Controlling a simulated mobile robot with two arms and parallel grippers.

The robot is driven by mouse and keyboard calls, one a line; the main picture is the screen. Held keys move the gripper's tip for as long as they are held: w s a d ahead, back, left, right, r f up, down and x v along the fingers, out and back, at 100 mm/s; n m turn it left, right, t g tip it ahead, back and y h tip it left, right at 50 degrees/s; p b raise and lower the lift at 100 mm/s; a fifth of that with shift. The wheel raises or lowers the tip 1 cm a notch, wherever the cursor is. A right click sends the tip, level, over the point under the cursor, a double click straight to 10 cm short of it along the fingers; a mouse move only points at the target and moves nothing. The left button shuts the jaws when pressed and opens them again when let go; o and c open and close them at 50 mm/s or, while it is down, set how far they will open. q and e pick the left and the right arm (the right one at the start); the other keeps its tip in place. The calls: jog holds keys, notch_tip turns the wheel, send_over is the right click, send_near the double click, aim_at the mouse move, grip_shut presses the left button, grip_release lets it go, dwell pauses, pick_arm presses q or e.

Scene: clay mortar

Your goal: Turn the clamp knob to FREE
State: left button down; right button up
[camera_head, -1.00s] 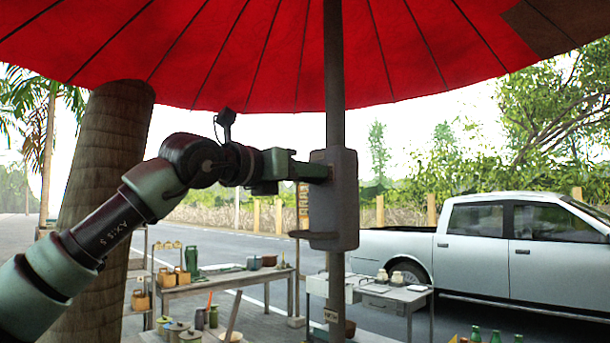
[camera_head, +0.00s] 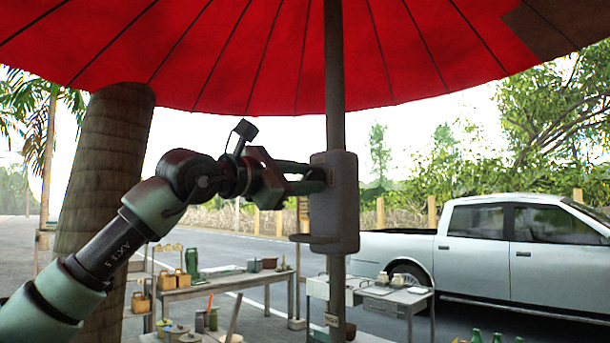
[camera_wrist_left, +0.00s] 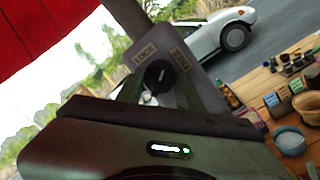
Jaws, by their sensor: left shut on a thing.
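The clamp (camera_head: 345,215) is a grey rounded box on the umbrella pole. My left gripper (camera_head: 322,180) reaches it from the left, its fingertips at the box's left side. In the left wrist view, the clamp's grey face is tilted and carries a LOCK label (camera_wrist_left: 145,54) and a second label (camera_wrist_left: 182,59) that seems to read FREE. The dark round clamp knob (camera_wrist_left: 157,74) sits below the labels, between my green fingers, which are shut on it. Its lower part is hidden by my gripper, and I cannot tell where it points. My right gripper is not in view.
The pole (camera_head: 335,90) rises to a red umbrella (camera_head: 230,60) overhead. A thick trunk (camera_head: 105,170) stands behind my left arm. A wooden table (camera_head: 215,285) and a small pale table (camera_head: 400,293) hold pots and jars. A white pickup (camera_head: 500,250) is parked behind.

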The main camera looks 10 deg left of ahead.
pick_arm(q)
jog(key=m+p, duration=0.1)
jog(key=m, duration=0.2)
jog(key=shift+r+m, duration=0.1)
jog(key=shift+m, duration=0.3)
jog(key=shift+m+g+h+p, duration=0.3)
jog(key=shift+m+h+p, duration=0.35)
jog(key=shift+m, duration=0.95)
jog(key=c, duration=0.9)
grip_release()
jog(key=shift+a, duration=0.1)
